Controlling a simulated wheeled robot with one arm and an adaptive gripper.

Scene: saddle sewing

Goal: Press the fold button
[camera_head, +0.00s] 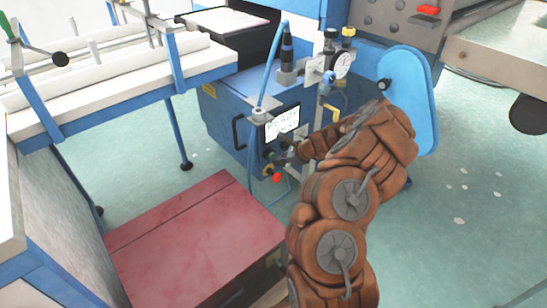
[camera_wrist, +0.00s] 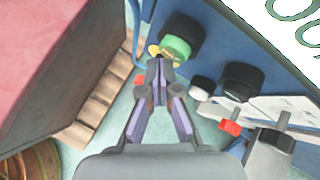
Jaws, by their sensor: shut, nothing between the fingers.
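In the wrist view, a green button (camera_wrist: 175,48) in a black collar sits just above and right of my gripper's (camera_wrist: 159,68) tips. A black knob or button (camera_wrist: 241,81) and a small white one (camera_wrist: 203,88) are to the right. No label lets me tell which one is the fold button. My gripper is shut and empty, its fingers meeting at the tips. I cannot tell whether the tips touch the green button. In the head view my arm partly hides the panel.
A red-topped box (camera_head: 195,245) stands in front of the machine and shows at left in the wrist view. A red knob (camera_head: 276,178) hangs low near the panel. A blue-framed white table (camera_head: 120,80) is at left.

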